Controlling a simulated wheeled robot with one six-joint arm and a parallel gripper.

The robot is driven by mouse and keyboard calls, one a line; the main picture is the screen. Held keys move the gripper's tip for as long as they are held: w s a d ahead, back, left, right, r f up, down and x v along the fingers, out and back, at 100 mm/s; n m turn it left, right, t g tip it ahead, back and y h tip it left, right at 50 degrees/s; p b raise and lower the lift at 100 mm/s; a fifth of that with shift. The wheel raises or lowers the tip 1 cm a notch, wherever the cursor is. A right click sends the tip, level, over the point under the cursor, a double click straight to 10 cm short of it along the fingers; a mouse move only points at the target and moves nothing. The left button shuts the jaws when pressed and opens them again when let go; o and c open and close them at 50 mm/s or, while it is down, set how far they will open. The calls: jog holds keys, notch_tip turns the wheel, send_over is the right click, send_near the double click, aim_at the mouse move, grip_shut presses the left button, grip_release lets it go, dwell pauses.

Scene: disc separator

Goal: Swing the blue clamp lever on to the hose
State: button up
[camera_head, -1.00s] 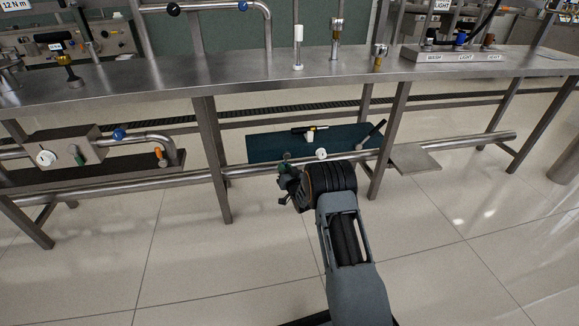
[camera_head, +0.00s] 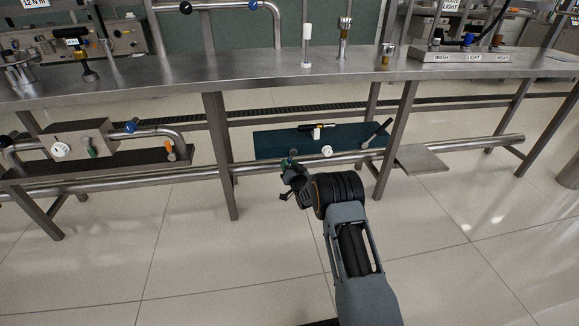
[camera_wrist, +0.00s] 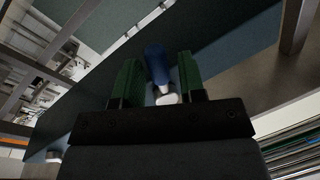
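In the wrist view a blue lever handle (camera_wrist: 156,64) with a pale metal lower end stands between the two green finger pads of my gripper (camera_wrist: 158,82). The fingers are apart, one on each side of the lever, and a gap shows on the left side; I cannot tell whether the right finger touches it. In the head view my gripper (camera_head: 290,168) is low at the bench's front lower rail, by the left part of a dark teal panel (camera_head: 268,143). The lever is not clearly seen there, and no hose can be made out.
A white round knob (camera_head: 327,151) and a black handle (camera_head: 377,132) are right of my gripper near the panel. A bench leg (camera_head: 222,160) stands to the left and another (camera_head: 394,140) to the right. The steel benchtop (camera_head: 250,68) overhangs this space. Open floor lies in front.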

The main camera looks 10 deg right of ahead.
jog(key=shift+o, duration=0.6)
jog(key=shift+d, duration=0.1)
jog(key=s+d+p, duration=0.1)
jog(key=s+p, duration=0.1)
jog(key=s, duration=0.4)
jog(key=s+d+f+p, duration=0.1)
jog(key=s+p, duration=0.2)
jog(key=s, duration=0.4)
jog(key=shift+s+d, duration=0.25)
jog(key=shift+s, duration=0.05)
jog(key=shift+c, duration=0.2)
